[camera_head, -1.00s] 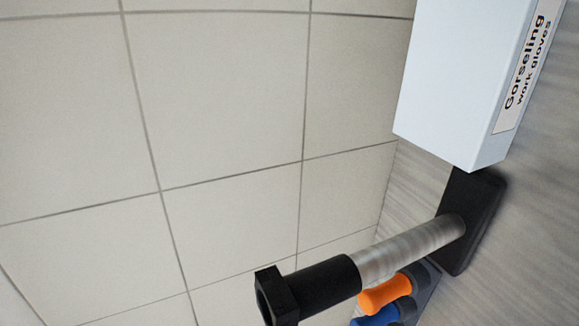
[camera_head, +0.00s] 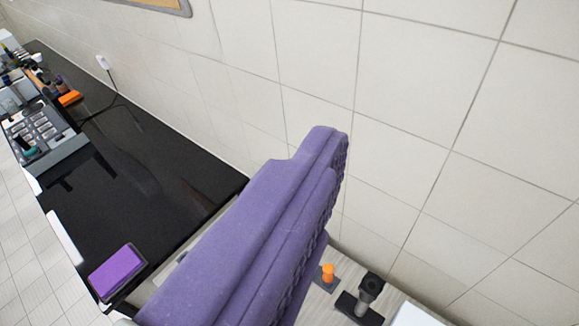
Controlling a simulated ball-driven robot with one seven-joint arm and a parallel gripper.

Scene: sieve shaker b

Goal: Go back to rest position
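My gripper does not show in the head camera view, so I cannot see whether it is open or shut. The task line names no object. A large purple, soft-looking thing (camera_head: 262,225) with a textured right side stands tall and tilted in the middle of the picture. It hides part of the counter and wall behind it. I cannot tell what it is.
A black counter (camera_head: 140,150) runs along the tiled wall (camera_head: 400,100) at the left. It bears a purple box (camera_head: 117,272) near its front end and a grey tray of items (camera_head: 40,130). A black stand (camera_head: 366,300) and an orange-topped item (camera_head: 328,272) sit low at the right.

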